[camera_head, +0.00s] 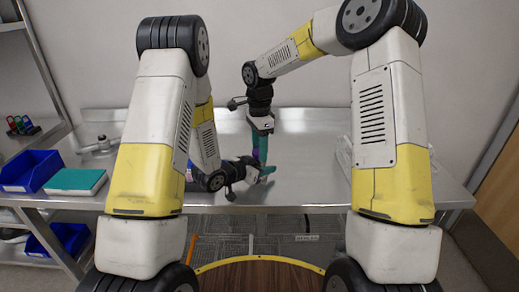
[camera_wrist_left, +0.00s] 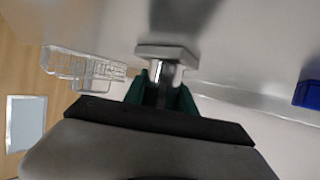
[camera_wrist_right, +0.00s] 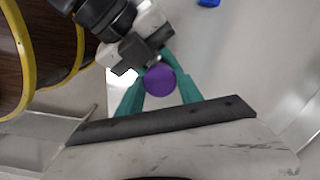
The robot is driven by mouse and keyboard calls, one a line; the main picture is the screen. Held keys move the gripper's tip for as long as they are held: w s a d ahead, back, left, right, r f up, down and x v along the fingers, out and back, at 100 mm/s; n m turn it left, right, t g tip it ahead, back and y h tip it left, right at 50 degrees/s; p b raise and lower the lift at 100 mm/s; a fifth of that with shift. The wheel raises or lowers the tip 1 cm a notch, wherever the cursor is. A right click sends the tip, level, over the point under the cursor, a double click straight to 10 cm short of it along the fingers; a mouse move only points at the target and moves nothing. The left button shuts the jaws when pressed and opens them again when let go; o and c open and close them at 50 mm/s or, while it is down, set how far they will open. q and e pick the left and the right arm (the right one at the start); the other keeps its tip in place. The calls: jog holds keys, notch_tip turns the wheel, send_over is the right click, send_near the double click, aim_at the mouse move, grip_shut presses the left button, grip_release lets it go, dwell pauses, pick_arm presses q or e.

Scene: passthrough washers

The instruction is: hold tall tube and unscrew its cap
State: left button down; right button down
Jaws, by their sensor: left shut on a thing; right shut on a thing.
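The purple cap (camera_wrist_right: 160,80) shows end-on in the right wrist view, between the teal fingers of my right gripper (camera_wrist_right: 162,78). In the head view my right gripper (camera_head: 260,150) points down, shut on the cap, above the bench. My left gripper (camera_head: 265,173) comes in from the left just below it, with its fingers sideways. In the left wrist view its teal fingers (camera_wrist_left: 163,84) are shut around a shiny grey upright piece, which appears to be the tall tube (camera_wrist_left: 163,72). Most of the tube is hidden by the fingers.
The metal bench (camera_head: 310,180) is mostly clear around the grippers. A clear rack (camera_head: 345,155) stands to the right, partly behind my right arm. At left are a blue bin (camera_head: 30,170), a teal box (camera_head: 75,181) and a metal fixture (camera_head: 98,146). Another blue bin (camera_head: 62,239) sits lower.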

jog(key=n, duration=0.6)
jog(key=shift+n, duration=0.4)
jog(key=n, duration=0.6)
jog(key=shift+n, duration=0.3)
jog(key=c, duration=0.8)
grip_release()
jog(key=shift+r, duration=0.15)
